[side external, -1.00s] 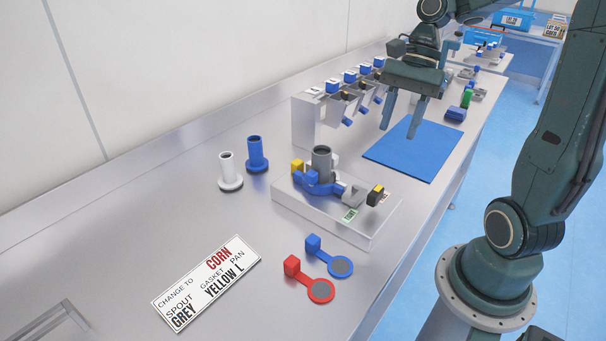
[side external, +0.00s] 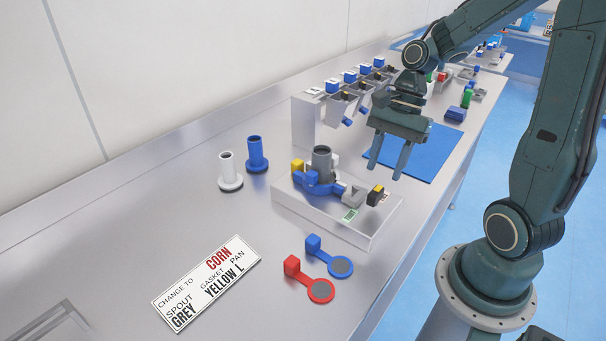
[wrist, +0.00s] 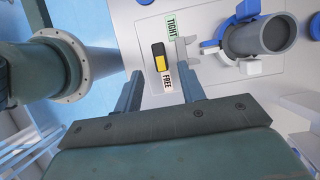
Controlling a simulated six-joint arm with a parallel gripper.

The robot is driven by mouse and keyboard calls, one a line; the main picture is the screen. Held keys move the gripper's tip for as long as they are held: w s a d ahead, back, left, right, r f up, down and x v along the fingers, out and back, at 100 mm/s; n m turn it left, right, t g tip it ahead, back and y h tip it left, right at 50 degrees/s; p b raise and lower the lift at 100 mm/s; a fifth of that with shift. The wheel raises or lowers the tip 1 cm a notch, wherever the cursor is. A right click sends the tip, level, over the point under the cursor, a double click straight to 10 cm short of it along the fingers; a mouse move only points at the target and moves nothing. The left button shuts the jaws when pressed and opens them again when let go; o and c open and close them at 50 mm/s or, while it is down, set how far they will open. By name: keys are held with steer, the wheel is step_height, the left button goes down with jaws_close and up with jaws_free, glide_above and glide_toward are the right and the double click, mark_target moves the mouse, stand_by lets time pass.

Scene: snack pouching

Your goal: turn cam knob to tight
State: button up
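The cam knob (side external: 375,195) is black with a yellow mark and sits on the right end of the grey fixture block (side external: 330,220). In the wrist view the knob (wrist: 160,62) lies by a white FREE label (wrist: 167,79), with the green TIGHT label (wrist: 172,26) farther up. The yellow end lies toward FREE. A grey spout (side external: 321,163) stands upright on the block with a blue clamp (side external: 319,186) around its base. My gripper (side external: 385,175) is open and empty, above and just behind the knob. In the wrist view its fingers (wrist: 163,88) straddle the knob's line, apart from it.
A white spout (side external: 230,175) and a blue spout (side external: 256,157) stand left of the block. A red gasket (side external: 320,290) and a blue gasket (side external: 341,267) lie in front. A sign (side external: 207,282) lies front left. A dispenser row (side external: 305,125) and blue mat (side external: 440,155) are behind.

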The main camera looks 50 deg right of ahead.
mark_target(377, 190)
steer(key=shift+x, duration=2.75)
jaws_close()
